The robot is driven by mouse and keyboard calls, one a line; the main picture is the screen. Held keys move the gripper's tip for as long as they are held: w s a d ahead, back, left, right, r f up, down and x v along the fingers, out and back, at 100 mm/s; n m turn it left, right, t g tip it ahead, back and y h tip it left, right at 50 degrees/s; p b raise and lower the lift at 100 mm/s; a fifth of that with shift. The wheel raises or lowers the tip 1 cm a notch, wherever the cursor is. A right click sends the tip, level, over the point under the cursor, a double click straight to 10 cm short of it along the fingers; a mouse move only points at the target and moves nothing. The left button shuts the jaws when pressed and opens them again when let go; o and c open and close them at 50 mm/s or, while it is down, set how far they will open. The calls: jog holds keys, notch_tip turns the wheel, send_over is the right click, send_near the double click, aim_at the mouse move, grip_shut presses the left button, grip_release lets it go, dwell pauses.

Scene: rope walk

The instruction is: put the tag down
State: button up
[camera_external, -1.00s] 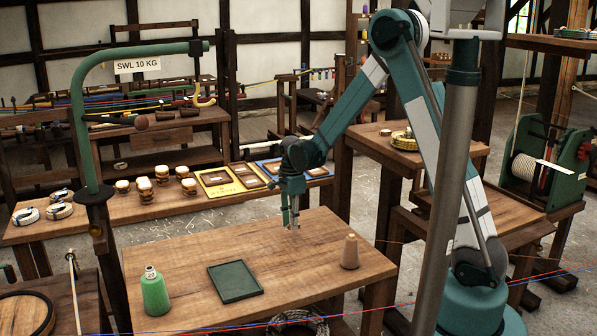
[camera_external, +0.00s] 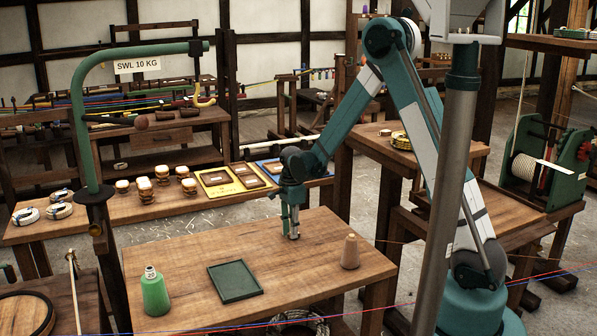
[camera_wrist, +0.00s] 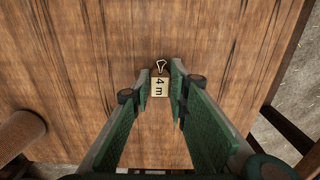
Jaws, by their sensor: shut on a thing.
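The tag (camera_wrist: 160,87) shows in the wrist view as a small pale plate marked "4 m" with a wire loop at its top end. My gripper (camera_wrist: 160,84) has its two green fingers close on either side of the tag, shut on it. In the external view my gripper (camera_external: 293,235) points down at the wooden table (camera_external: 190,255), its tips at or just above the top toward the back edge. The tag is too small to make out in that view. I cannot tell whether the tag touches the wood.
A dark green tray (camera_external: 236,282) lies left and in front of my gripper. A green bottle (camera_external: 154,292) stands at the front left. A brown cone (camera_external: 350,252) stands to the right and also shows in the wrist view (camera_wrist: 20,132). The wood around the gripper is bare.

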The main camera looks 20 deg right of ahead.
jog(key=shift+f, duration=0.15)
jog(key=o, duration=0.6)
jog(key=shift+o, duration=0.2)
notch_tip(320, 180, up, 12)
jog(key=p, duration=0.2)
jog(key=shift+r, duration=0.2)
dwell(0.7)
